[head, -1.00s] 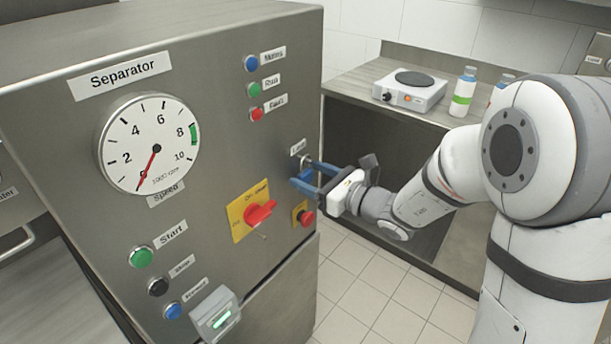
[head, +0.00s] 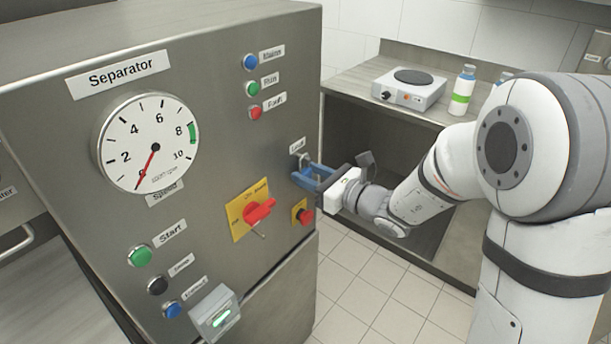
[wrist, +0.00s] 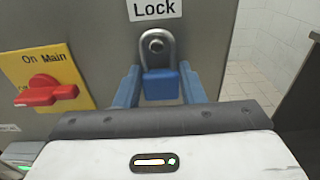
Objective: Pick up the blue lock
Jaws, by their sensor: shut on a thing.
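The blue lock (wrist: 161,85) hangs by its grey shackle from a round peg under the "Lock" label, in the wrist view. In the head view my gripper (head: 308,178) is at the right side of the separator's front panel, just below the "Lock" label. There the fingers mostly hide the lock body, and part of the shackle shows above them.
The separator panel (head: 215,150) carries a red switch on a yellow plate (head: 251,209) and a red button (head: 305,216), both near my gripper. A hot plate (head: 409,90) and a bottle (head: 462,91) stand on the counter behind. Open tiled floor (head: 365,275) lies below my arm.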

